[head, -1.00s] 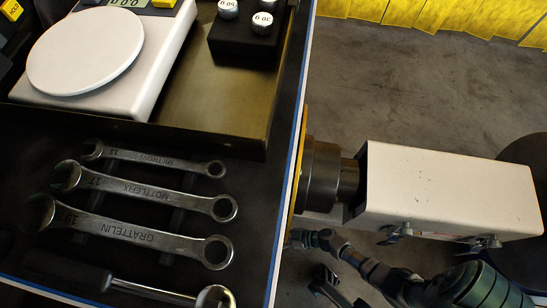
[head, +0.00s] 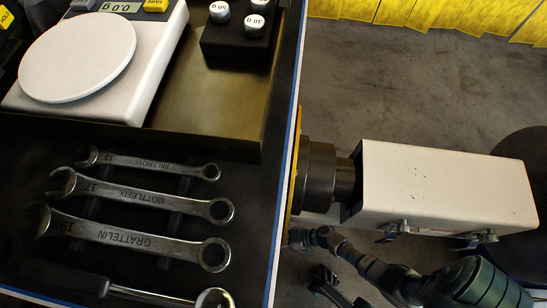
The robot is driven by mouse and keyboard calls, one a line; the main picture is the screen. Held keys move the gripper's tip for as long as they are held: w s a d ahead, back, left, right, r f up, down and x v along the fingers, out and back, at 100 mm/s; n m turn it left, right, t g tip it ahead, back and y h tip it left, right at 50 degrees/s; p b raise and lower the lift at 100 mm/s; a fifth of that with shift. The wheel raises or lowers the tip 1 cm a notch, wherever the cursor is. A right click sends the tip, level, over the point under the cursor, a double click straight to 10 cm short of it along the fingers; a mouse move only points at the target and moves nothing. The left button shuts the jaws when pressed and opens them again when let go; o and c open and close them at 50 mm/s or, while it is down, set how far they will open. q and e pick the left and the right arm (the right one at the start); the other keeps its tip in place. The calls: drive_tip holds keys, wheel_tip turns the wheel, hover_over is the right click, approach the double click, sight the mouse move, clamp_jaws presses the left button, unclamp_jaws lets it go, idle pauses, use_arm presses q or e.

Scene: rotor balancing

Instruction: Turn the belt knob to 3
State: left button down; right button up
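I cannot make out a belt knob or any number marks for it in the head view. My dark green arm comes in from the lower right. Its small dark end (head: 312,238) lies beside the lower right edge of the tool bench, below the dark round spindle of a white housing (head: 450,190). Its fingers are too small and dark to tell open from shut, and I see nothing held there. My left gripper is not in view.
Several wrenches (head: 140,238) lie on the dark bench at left. Above them stand a white scale (head: 150,85) reading 0.0 g and a black block (head: 240,45) with weights. Two dark levers (head: 392,231) sit on the housing's lower side. Bare floor (head: 420,90) lies beyond.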

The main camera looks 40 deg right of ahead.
drive_tip(key=shift+w+d+f+m+g+y, duration=0.1)
drive_tip(key=shift+m+g+y, duration=0.1)
drive_tip(key=shift+m+y, duration=0.55)
drive_tip(key=shift+w+d+r+m+g+y, duration=0.15)
drive_tip(key=shift+m+y, duration=0.25)
drive_tip(key=shift+m, duration=0.8)
drive_tip(key=shift+a+f+m+g+y, duration=0.2)
drive_tip(key=shift+m+y, duration=0.35)
drive_tip(key=shift+m, duration=0.4)
drive_tip(key=shift+d, duration=0.2)
drive_tip(key=o, duration=1.1)
drive_tip(key=shift+o, duration=0.2)
drive_tip(key=v, duration=1.2)
drive_tip(key=shift+f, duration=0.1)
